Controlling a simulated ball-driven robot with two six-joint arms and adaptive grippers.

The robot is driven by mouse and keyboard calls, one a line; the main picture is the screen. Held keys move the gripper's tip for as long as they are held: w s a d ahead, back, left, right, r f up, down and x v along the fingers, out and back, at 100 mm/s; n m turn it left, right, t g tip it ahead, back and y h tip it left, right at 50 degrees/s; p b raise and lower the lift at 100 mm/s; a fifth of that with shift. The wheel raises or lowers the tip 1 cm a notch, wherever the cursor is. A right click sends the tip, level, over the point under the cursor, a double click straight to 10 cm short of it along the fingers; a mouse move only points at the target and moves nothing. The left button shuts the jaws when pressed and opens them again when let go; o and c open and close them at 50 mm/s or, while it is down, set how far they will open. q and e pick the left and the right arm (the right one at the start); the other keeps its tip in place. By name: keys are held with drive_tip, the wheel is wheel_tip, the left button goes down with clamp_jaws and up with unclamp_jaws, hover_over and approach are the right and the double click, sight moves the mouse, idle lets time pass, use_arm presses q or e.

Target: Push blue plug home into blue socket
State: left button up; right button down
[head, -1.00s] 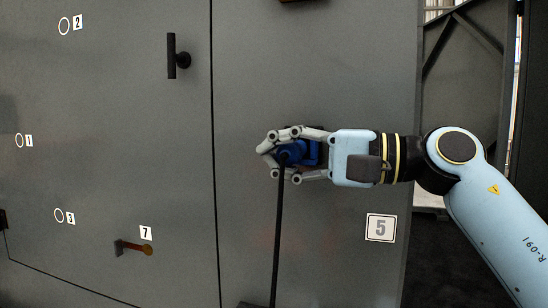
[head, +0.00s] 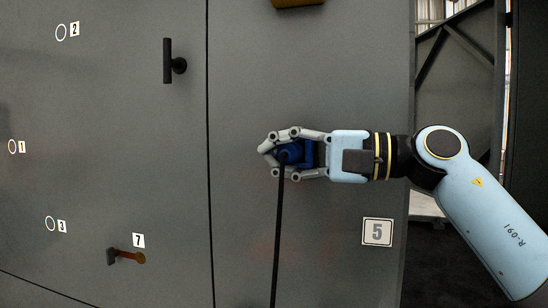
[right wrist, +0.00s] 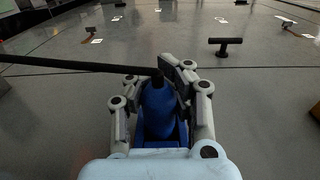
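The blue plug (head: 289,153) has a black cable hanging straight down from it in the head view. My right gripper (head: 268,158) comes in from the right, its fingers closed around the plug in front of the grey cabinet face. The blue socket (head: 307,153) shows just behind the plug, mostly hidden by the fingers and plug. In the right wrist view the plug (right wrist: 158,108) sits between the fingers, with more blue of the socket (right wrist: 180,132) beside and below it. How deep the plug sits cannot be told. My left gripper is not in view.
The cabinet door at left has a black handle (head: 168,62) and a small orange-tipped lever (head: 127,257) by label 7. A yellowish fixture (head: 298,3) is above the plug. The cabinet face around the gripper is clear.

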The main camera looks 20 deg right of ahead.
sight(299, 154)
drive_tip(key=shift+w+d, duration=0.15)
drive_tip(key=shift+w, duration=0.05)
drive_tip(key=c, duration=1.9)
unclamp_jaws()
drive_tip(key=shift+c, duration=0.2)
drive_tip(key=o, duration=0.7)
drive_tip(key=shift+o, duration=0.2)
drive_tip(key=v, duration=0.6)
drive_tip(key=shift+d+f, duration=0.1)
drive_tip(key=shift+s+d, duration=0.45)
drive_tip(key=shift+d, duration=0.1)
drive_tip(key=shift+c, duration=0.4)
